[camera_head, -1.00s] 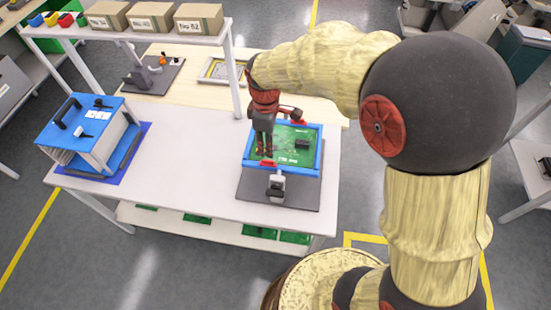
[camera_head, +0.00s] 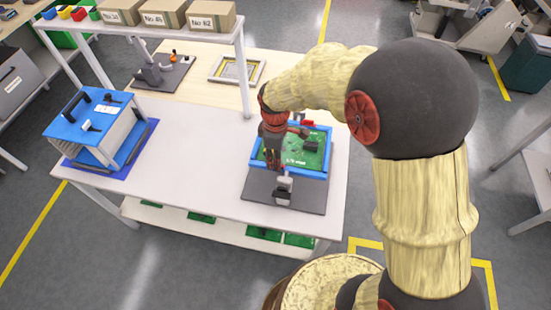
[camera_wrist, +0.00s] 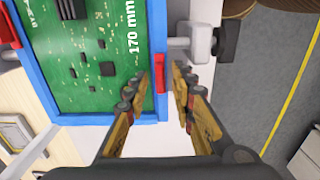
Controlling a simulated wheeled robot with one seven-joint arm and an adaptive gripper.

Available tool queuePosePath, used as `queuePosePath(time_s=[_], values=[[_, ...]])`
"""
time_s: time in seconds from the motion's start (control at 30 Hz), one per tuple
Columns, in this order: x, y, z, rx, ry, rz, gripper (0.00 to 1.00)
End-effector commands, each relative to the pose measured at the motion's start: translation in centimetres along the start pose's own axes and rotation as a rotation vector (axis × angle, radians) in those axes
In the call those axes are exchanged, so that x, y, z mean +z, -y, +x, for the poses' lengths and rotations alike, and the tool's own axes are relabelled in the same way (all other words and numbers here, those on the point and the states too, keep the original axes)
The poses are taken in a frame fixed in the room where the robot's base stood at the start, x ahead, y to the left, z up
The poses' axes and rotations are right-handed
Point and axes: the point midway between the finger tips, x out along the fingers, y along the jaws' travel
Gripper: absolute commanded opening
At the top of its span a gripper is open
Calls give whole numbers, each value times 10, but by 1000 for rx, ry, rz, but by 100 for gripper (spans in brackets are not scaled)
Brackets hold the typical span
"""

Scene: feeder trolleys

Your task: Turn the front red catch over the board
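The green board (camera_head: 308,157) lies flat in a blue frame (camera_head: 325,172) on a dark base plate. In the wrist view the front red catch (camera_wrist: 160,72) lies along the blue frame's front side, lengthwise with that side and not across the board. My gripper hides it in the head view. My gripper (camera_wrist: 160,75) is open, its fingertips on either side of the catch; contact cannot be told. In the head view my gripper (camera_head: 272,165) is at the frame's front left part. The rear red catch (camera_head: 307,123) shows at the frame's back side.
A grey clamp with a dark knob (camera_wrist: 200,42) stands just in front of the frame, near my fingers. A blue-topped box (camera_head: 95,120) stands at the table's left. A shelf with cartons (camera_head: 165,15) is behind. The white table middle is clear.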

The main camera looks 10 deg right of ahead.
Motion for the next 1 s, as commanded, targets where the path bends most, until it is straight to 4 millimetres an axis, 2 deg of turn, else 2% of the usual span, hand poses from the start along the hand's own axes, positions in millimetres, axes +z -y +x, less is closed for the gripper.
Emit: queuePosePath(time_s=[0.07, 0.5, 1.0], values=[[0, 0, 0, 0, 0, 0, 25], [0, 0, 0, 0, 0, 0, 0], [0, 0, -1, 1, 0, 9, 0]])
